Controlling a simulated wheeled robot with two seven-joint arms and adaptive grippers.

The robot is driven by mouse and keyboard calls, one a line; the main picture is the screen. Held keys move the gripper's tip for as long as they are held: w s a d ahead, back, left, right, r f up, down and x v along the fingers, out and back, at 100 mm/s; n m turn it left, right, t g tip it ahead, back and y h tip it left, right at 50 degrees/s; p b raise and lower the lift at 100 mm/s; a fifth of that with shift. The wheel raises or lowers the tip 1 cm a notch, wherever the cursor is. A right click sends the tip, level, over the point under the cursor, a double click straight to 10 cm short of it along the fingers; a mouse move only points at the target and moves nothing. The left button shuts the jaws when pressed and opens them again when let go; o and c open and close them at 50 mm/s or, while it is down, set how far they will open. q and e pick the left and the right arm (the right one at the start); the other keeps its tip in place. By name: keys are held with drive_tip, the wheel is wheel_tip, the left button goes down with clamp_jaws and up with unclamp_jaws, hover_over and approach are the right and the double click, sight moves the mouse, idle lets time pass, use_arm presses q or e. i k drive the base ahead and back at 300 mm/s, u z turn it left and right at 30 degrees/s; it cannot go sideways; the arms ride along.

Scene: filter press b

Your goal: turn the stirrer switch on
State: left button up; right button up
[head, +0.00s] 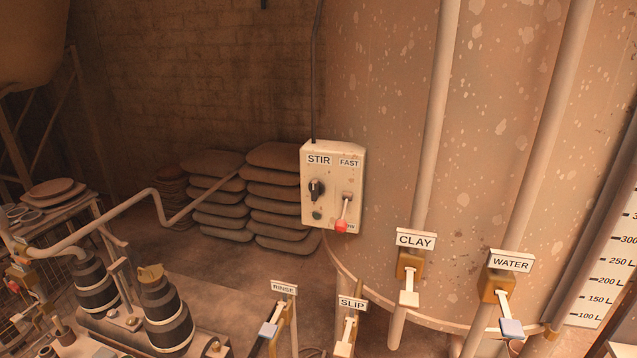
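The stirrer control box (333,190) is a pale box on the side of the large tank, in the middle of the head view. Under its STIR label sits a black rotary switch (316,190), with a small dark green lamp (317,215) below it that does not look lit. Under the FAST label is a lever with a red knob (341,226), pointing down. Neither of my grippers shows in the head view, and nothing touches the box.
The speckled tank (385,110) fills the right side. Below the box stand levers labelled RINSE (284,288), SLIP (352,303), CLAY (416,239) and WATER (511,261). Dark pumps (168,318) and a pale pipe (125,206) are at left. Stacked sacks (275,190) lie behind.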

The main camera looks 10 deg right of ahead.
sight(317, 188)
drive_tip(key=z, duration=0.05)
drive_tip(key=k, duration=0.5)
drive_tip(key=u, duration=1.6)
drive_tip(key=i, duration=1.1)
drive_tip(key=z, duration=2)
